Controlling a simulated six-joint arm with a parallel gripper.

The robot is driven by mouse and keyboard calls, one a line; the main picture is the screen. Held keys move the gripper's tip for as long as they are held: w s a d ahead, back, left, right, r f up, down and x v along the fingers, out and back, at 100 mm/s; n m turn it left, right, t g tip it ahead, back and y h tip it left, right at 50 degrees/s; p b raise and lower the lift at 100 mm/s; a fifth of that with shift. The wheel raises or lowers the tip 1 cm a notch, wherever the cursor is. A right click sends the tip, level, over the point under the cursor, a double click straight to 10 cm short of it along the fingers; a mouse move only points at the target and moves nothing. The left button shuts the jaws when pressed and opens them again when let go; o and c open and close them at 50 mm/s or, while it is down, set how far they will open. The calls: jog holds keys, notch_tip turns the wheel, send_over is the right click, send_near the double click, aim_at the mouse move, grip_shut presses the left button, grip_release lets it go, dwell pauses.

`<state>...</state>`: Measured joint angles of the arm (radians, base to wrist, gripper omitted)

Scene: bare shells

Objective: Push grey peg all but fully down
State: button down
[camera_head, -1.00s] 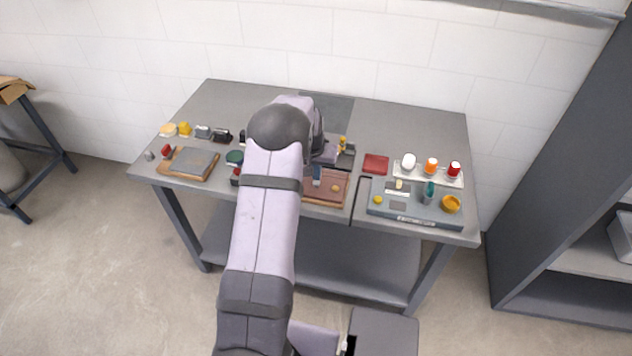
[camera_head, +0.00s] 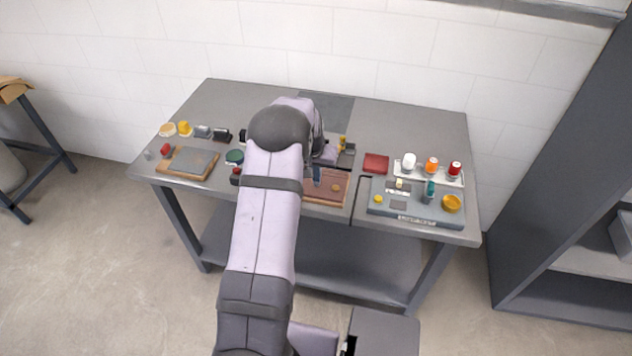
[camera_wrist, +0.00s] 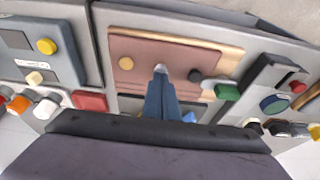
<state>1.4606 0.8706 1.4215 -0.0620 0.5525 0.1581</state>
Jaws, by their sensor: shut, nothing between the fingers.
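A reddish-brown board (camera_head: 337,200) lies at the front middle of the bench; it also shows in the wrist view (camera_wrist: 140,48). My gripper (camera_wrist: 160,70) is shut and empty, pointing at the board between a yellow round peg (camera_wrist: 126,63) and a dark round peg (camera_wrist: 195,75). In the head view my gripper (camera_head: 317,180) is over the board, left of the yellow peg (camera_head: 336,188). A light grey spot shows at the fingertips; I cannot tell whether it is the grey peg's top or the tips themselves. The peg's height and any contact are hidden.
A green block (camera_wrist: 228,92) sits beside the board in the wrist view. A grey panel (camera_head: 400,207) with several parts stands right of the board, a red square (camera_head: 376,163) behind it. A wooden board with a grey plate (camera_head: 193,161) lies at left. The bench's back is clear.

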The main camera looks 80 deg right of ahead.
jog(key=shift+f+b, duration=0.4)
jog(key=shift+f, duration=0.2)
jog(key=shift+r, duration=0.15)
jog(key=shift+r+p, duration=2.3)
jog(key=shift+r, duration=1.15)
jog(key=s+a+f+n+y, duration=0.1)
jog(key=a+f+y, duration=0.2)
jog(key=a, duration=0.7)
jog(key=a+f+n+y, duration=0.15)
jog(key=a+f, duration=0.25)
jog(key=a, duration=0.5)
jog(key=w+a+r+n, duration=0.4)
jog(key=w+a+n, duration=0.1)
jog(key=a, duration=0.7)
jog(key=w+a+r+n, duration=0.4)
jog(key=w+a+n, duration=0.1)
jog(key=a, duration=0.8)
jog(key=w+a+r+n+h+b, duration=0.1)
jog(key=w+a+r+n, duration=0.4)
jog(key=a, duration=0.8)
jog(key=shift+w, duration=1.25)
